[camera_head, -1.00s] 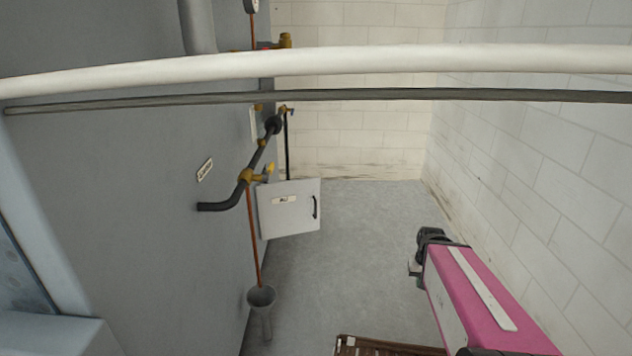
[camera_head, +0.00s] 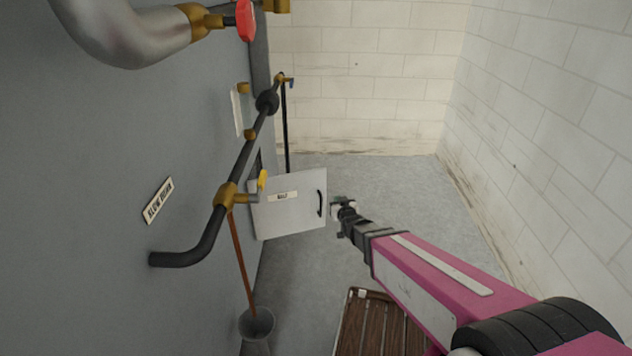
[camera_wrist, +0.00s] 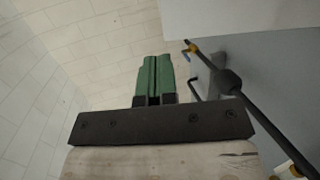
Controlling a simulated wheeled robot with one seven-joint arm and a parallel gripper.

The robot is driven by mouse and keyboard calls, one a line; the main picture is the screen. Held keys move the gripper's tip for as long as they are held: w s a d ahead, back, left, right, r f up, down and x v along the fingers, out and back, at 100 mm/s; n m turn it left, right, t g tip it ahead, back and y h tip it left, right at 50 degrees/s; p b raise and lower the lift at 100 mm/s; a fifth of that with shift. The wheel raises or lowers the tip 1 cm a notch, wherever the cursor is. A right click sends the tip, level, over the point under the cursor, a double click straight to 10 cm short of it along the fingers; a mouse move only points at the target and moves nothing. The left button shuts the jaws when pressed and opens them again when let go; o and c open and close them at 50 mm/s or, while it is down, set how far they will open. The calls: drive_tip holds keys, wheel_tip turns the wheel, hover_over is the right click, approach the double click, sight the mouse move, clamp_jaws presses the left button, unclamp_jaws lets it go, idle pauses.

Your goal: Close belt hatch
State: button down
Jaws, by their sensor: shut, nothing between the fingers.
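The belt hatch (camera_head: 290,212) is a pale grey square door with a small label and a black handle (camera_head: 320,203) near its right edge. It stands open, swung out from the grey machine wall. My gripper (camera_head: 337,203) is just right of the hatch's handle edge in the head view; I cannot tell whether it touches. In the wrist view its green fingers (camera_wrist: 154,78) are together with nothing between them. The hatch is hard to make out for certain in the wrist view.
A funnel drain (camera_head: 257,325) is below. A wooden slatted platform (camera_head: 375,325) lies on the floor. White block walls (camera_head: 540,130) bound the right.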

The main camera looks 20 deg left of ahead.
drive_tip(key=s+a+t+y, duration=0.1)
drive_tip(key=s+a+y, duration=0.1)
drive_tip(key=a, duration=0.2)
approach(314, 177)
drive_tip(key=shift+n, duration=0.4)
drive_tip(key=x, duration=0.7)
drive_tip(key=shift+w+a, duration=0.15)
drive_tip(key=shift+w, duration=0.1)
